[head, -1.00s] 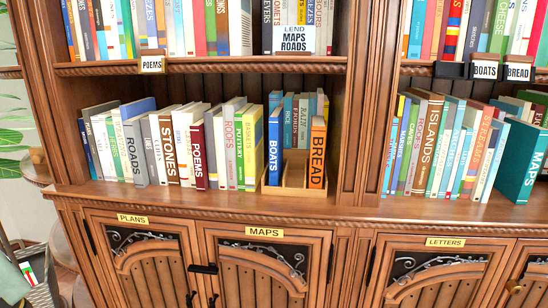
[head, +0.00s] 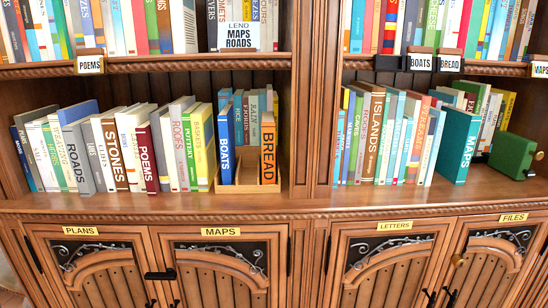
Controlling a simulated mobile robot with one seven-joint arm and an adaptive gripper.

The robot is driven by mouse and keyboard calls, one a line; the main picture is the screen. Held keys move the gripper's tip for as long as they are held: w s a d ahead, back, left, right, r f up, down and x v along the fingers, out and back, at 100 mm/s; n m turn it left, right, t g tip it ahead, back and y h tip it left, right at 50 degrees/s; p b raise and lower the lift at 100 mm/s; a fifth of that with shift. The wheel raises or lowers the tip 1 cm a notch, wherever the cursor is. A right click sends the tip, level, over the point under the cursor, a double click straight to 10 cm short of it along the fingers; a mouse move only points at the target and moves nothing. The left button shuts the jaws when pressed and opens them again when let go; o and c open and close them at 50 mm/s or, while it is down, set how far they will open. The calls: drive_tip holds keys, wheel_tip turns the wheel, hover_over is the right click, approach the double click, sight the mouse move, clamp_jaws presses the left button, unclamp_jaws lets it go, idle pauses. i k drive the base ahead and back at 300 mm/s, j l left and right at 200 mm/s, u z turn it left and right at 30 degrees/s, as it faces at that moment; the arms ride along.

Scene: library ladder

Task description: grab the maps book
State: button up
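The maps book (head: 458,146) is a teal book with MAPS lettered in white down its spine. It stands upright on the lower shelf, at the right end of the right-hand row of books, and juts forward of the books behind it. Its spine and one cover face the camera. My gripper is not in view, and nothing is seen touching the book.
A green box-like object (head: 513,155) lies on the shelf right of the maps book. A small wooden tray (head: 247,187) holds the BOATS book (head: 227,145) and BREAD book (head: 268,148). A wooden upright (head: 309,100) divides the bays. Bare shelf runs along the front.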

sight(461, 129)
drive_tip(key=i+l+z, duration=0.2)
drive_tip(key=z, duration=0.2)
drive_tip(key=i+l+z, duration=0.15)
drive_tip(key=i+z, duration=0.4)
drive_tip(key=z, duration=0.25)
drive_tip(key=i+j, duration=0.35)
drive_tip(key=i, duration=0.05)
